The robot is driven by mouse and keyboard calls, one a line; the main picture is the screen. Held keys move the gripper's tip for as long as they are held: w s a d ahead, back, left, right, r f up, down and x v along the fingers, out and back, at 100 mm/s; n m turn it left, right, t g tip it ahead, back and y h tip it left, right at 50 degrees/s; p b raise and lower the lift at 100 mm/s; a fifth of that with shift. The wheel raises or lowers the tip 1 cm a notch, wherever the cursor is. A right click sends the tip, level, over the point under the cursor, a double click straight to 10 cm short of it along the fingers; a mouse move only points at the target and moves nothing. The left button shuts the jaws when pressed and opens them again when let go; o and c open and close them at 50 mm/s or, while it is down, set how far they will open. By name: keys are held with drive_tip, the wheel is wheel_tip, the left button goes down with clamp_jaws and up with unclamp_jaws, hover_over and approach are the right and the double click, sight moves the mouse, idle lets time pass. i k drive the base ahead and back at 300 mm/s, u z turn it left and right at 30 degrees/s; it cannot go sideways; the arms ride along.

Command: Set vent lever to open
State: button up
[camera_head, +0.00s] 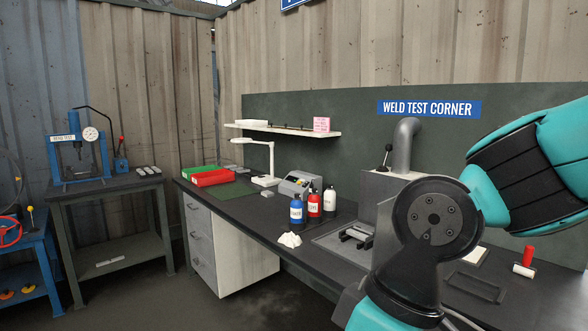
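A short lever with a black ball knob (387,151) stands on top of a grey metal box (374,200) on the workbench, right of the centre. It sits just left of a bent grey vent pipe (403,148). The lever's shaft leans slightly; I cannot tell whether this position is open or closed. My teal and black arm fills the right side in front of the box and hides its right part. My gripper is not in this view.
The dark workbench (262,210) carries bottles (314,204), a red tray (213,178), a lamp (270,160) and a grey device (298,184). A shelf (285,129) hangs above. A blue press (76,155) stands far left. Open floor lies at front left.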

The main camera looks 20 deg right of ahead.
sight(388, 147)
drive_tip(key=u, duration=0.65)
drive_tip(key=i, duration=2.95)
drive_tip(key=z, duration=1.3)
drive_tip(key=i, duration=0.85)
drive_tip(key=z, duration=0.65)
